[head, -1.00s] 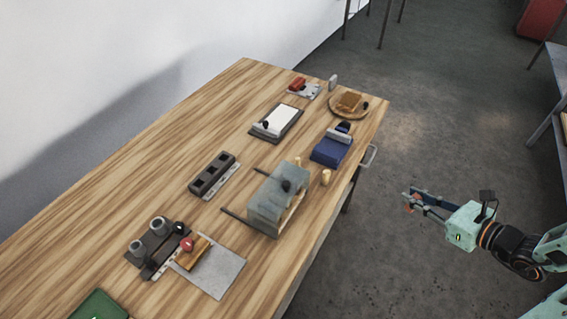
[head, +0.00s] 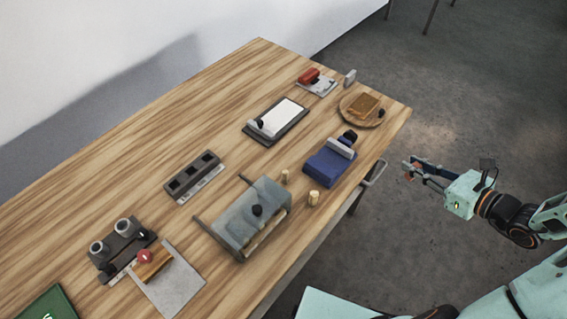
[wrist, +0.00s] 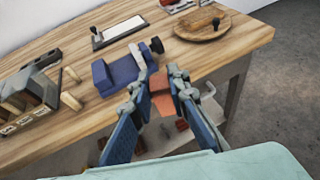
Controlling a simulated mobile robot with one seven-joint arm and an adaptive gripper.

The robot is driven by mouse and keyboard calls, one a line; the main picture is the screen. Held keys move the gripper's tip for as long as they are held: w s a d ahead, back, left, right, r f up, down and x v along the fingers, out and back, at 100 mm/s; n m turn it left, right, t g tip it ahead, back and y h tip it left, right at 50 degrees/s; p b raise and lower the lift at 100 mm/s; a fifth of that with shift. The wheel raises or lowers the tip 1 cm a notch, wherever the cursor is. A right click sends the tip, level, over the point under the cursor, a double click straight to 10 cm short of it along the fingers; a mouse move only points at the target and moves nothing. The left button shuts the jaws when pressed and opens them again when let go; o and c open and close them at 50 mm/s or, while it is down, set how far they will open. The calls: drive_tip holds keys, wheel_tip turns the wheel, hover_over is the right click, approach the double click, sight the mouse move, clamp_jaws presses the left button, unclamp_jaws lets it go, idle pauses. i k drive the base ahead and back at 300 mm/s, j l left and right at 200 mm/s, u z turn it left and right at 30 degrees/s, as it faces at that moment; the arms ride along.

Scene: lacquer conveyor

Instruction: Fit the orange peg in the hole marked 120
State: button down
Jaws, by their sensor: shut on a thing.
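My gripper (head: 410,171) is shut on the orange peg (wrist: 161,95), which shows between the fingertips in the wrist view. In the head view it is held out past the right edge of the table, over the floor. A dark block with three square holes (head: 181,187) lies flat on the table, with a pale label strip along its near side. Its markings are too small to read, so I cannot tell which hole is 120. The gripper is well apart from this block, with the blue device and the grey machine between them.
A grey machine with two rods (head: 235,222), two small tan pegs (head: 313,198) and a blue device (head: 325,167) stand on the wooden table (head: 120,180). A round board (head: 348,115) is near the far right edge. A metal handle (head: 376,173) juts from the table side.

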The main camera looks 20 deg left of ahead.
sight(177, 190)
drive_tip(key=i+l+u, duration=0.1)
drive_tip(key=u, duration=0.35)
drive_tip(key=i+l+u, duration=0.15)
drive_tip(key=u, duration=0.3)
drive_tip(key=i+l+u, duration=0.2)
drive_tip(key=u, duration=0.3)
drive_tip(key=l+u, duration=0.25)
drive_tip(key=u, duration=0.2)
drive_tip(key=i+l+u, duration=0.1)
drive_tip(key=l+u, duration=0.2)
drive_tip(key=u, duration=0.15)
drive_tip(key=l+u, duration=0.25)
drive_tip(key=u, duration=0.2)
